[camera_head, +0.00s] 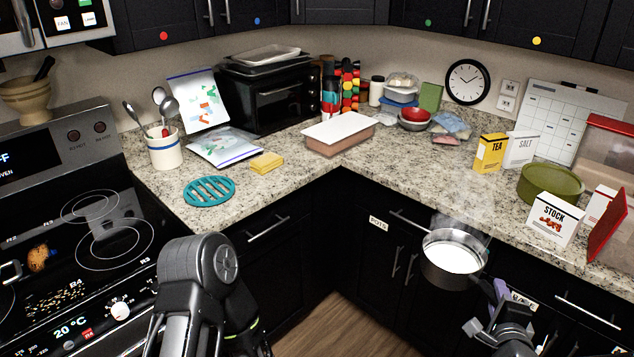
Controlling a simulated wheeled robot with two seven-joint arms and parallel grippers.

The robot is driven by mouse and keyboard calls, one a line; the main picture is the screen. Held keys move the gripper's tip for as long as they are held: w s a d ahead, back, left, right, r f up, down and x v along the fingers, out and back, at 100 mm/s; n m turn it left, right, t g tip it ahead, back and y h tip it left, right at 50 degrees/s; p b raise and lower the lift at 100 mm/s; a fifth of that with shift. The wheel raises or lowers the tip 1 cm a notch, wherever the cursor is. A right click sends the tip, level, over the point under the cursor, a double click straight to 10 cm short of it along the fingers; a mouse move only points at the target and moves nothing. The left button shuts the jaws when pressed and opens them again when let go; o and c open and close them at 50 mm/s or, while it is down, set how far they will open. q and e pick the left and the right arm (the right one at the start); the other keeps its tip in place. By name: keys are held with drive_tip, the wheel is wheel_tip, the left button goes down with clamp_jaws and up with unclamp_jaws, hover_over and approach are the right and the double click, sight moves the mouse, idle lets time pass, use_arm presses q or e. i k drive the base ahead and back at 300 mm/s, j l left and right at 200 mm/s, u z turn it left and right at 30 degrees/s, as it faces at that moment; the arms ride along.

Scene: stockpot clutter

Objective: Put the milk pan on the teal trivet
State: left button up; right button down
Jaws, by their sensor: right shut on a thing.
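The milk pan (427,269) is a small steel pan with white liquid in it, and faint steam rises above it. It is held in the air in front of the right counter's drawers, about level.
A utensil crock (165,152), yellow sponges (266,163) and a plastic bag (224,147) stand near the trivet. A lidded box (340,133) is at the counter corner. A green pot (550,186) and stock box (553,219) are at right.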

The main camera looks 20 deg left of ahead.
sight(219, 197)
drive_tip(key=l+u, duration=0.15)
drive_tip(key=u, duration=0.85)
drive_tip(key=k+j, duration=0.05)
